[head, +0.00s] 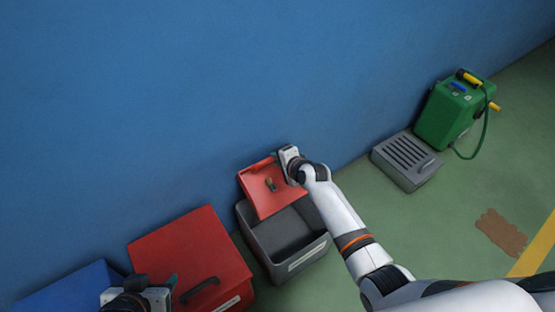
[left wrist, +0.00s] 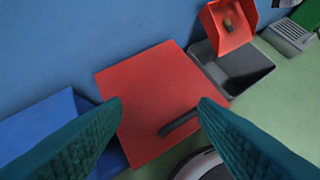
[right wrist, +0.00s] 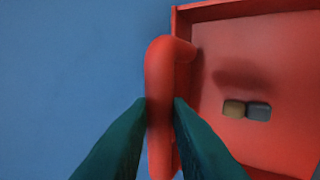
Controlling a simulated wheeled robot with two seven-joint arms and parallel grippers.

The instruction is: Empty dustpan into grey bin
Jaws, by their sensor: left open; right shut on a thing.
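The red dustpan (head: 262,191) is held above the back of the open grey bin (head: 288,231), tilted toward it. A small brown and grey piece (head: 270,184) lies on the pan; it also shows in the right wrist view (right wrist: 247,110). My right gripper (right wrist: 160,105) is shut on the dustpan's red handle (right wrist: 160,70). The grey bin also shows in the left wrist view (left wrist: 245,69), and its visible inside looks empty. My left gripper (left wrist: 160,105) is open and empty above the red bin (left wrist: 150,85).
The red bin (head: 195,257) has a closed lid with a dark handle. A blue bin (head: 65,287) stands left of it. A grey slotted box (head: 407,160) and a green machine with a hose (head: 447,112) stand right along the blue wall. A brown patch (head: 501,234) marks the open green floor.

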